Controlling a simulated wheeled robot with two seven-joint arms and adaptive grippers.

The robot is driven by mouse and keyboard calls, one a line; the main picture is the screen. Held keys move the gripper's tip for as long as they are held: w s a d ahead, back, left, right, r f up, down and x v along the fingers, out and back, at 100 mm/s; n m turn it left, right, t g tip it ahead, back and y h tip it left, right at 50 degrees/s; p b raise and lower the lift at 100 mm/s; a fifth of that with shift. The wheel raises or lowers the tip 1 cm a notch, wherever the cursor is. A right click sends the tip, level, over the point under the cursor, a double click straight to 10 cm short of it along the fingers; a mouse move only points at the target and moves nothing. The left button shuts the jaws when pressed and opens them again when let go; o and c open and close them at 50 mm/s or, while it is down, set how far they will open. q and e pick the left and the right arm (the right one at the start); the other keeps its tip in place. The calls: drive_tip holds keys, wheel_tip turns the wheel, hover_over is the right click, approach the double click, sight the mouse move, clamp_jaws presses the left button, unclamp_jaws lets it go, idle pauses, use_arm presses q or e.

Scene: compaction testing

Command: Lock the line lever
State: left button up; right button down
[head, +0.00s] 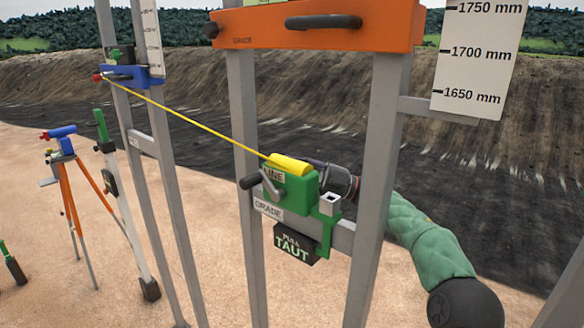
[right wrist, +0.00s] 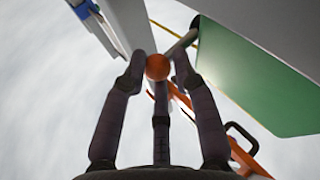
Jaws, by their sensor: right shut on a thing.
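The green line box (head: 290,188), labelled LINE, sits on the grey frame's lower crossbar. It has a crank with a dark grip (head: 250,182) on its front, and a taut yellow line (head: 195,122) runs from its top to the far frame. My right gripper (head: 322,167) reaches in behind the box, its fingertips partly hidden. In the right wrist view my right gripper (right wrist: 160,66) is shut around an orange ball knob (right wrist: 158,67) on a thin grey rod (right wrist: 180,44) beside the green box (right wrist: 255,75). The box hides this knob in the head view. My left gripper is not in view.
An orange crossbar (head: 320,28) with a dark handle spans the frame above. A PULL TAUT sign (head: 293,246) hangs below the box. Grey posts (head: 378,150) stand close to my right arm. A tripod (head: 80,175) with a blue instrument stands at left.

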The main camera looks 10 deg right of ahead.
drive_tip(key=shift+s+a+r+n+g+h+p, duration=0.1)
drive_tip(key=shift+r+n+g+h+p, duration=0.25)
drive_tip(key=shift+r+n+h+p, duration=0.85)
drive_tip(key=shift+s+a+r+n+g+p, duration=0.15)
drive_tip(key=shift+n+g+p, duration=0.4)
drive_tip(key=shift+p, duration=1.3)
drive_tip(key=shift+s+a+r+n+g+h+p, duration=0.1)
drive_tip(key=shift+r+n+g+h+p, duration=0.1)
drive_tip(key=shift+r+n+h+p, duration=0.8)
drive_tip(key=shift+f+y+p, duration=0.25)
drive_tip(key=shift+y+p, duration=0.05)
drive_tip(key=shift+p, duration=0.25)
drive_tip(key=c, duration=1.2)
unclamp_jaws()
drive_tip(key=shift+f, duration=0.1)
drive_tip(key=s+d, duration=0.2)
drive_tip(key=d, duration=0.9)
drive_tip(key=shift+d+r, duration=0.2)
drive_tip(key=shift+d, duration=0.2)
